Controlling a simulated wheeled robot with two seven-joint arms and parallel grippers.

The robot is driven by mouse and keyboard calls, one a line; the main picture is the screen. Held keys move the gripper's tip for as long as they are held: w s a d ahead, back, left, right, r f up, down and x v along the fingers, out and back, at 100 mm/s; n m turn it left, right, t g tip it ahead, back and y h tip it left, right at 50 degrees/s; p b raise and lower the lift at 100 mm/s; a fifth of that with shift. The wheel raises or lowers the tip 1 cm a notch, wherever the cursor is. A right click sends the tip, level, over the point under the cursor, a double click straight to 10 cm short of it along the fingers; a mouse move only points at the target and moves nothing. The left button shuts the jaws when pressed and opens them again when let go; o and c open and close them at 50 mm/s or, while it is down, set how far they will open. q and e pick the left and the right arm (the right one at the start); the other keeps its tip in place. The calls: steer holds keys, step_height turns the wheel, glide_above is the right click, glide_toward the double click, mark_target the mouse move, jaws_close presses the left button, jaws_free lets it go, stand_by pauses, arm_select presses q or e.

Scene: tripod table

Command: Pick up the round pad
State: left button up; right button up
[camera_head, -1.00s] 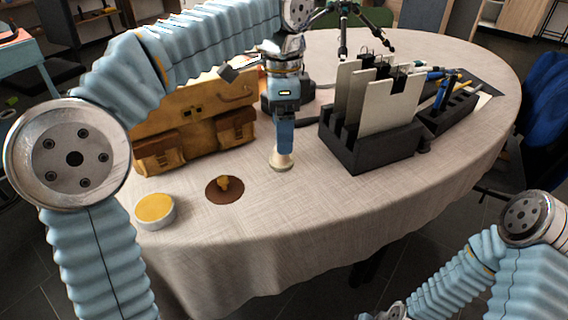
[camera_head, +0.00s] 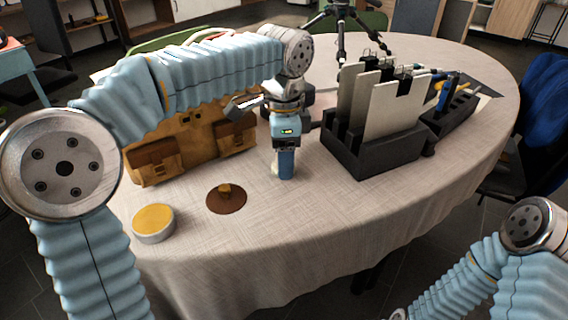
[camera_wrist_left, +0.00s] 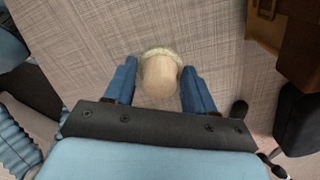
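The round pad (camera_wrist_left: 160,76) has a smooth tan knob and a pale fuzzy rim. It stands upright on the cloth. In the head view only a pale sliver of it (camera_head: 275,169) shows beside my left finger. My left gripper (camera_head: 284,170) points straight down over it. In the left wrist view the blue fingers of my left gripper (camera_wrist_left: 160,85) are open on either side of the knob, with a small gap at each side. My right arm shows at the lower right, but its fingers are out of frame.
The round table (camera_head: 300,225) has a pale cloth. A brown disc with a dab on it (camera_head: 227,200) and a tin of yellow stuff (camera_head: 153,222) lie to the left. A tan bag (camera_head: 190,150) stands behind them. A black rack with pale boards (camera_head: 375,150) stands to the right.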

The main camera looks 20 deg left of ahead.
arm_select(q)
steer(key=c, duration=0.5)
steer(key=shift+r, duration=0.6)
steer(key=s+d+r+p, duration=0.1)
steer(key=s+d+r, duration=0.8)
steer(key=s+r, duration=0.1)
steer(key=shift+s+d+r+p, duration=0.15)
steer(key=shift+d+r+p, duration=0.2)
steer(key=shift+r, duration=0.55)
